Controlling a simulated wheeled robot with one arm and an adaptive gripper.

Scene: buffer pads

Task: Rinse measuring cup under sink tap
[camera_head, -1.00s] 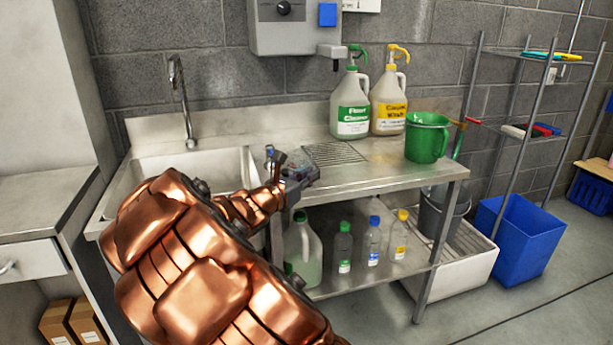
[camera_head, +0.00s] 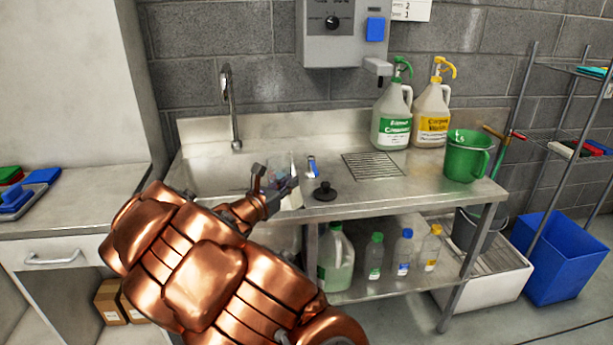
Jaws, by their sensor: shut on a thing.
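My gripper (camera_head: 274,182) is at the right side of the steel sink (camera_head: 200,176), seen from behind my arm. It is shut on a clear, see-through measuring cup (camera_head: 280,163), which is small and partly hidden by the fingers. The cup appears to be above the sink's right rim; its exact tilt is hard to tell. The tall curved metal tap (camera_head: 232,108) stands at the back of the sink, to the left of the cup and apart from it. No water stream shows at the spout. My arm hides the front of the sink.
A black stopper-like piece (camera_head: 325,192) and a small blue-topped item (camera_head: 311,167) are on the counter just right of my gripper. A drain grate (camera_head: 373,166), two jugs (camera_head: 391,118) (camera_head: 432,115) and a green bucket (camera_head: 467,157) stand farther right. A side counter (camera_head: 90,190) is at left.

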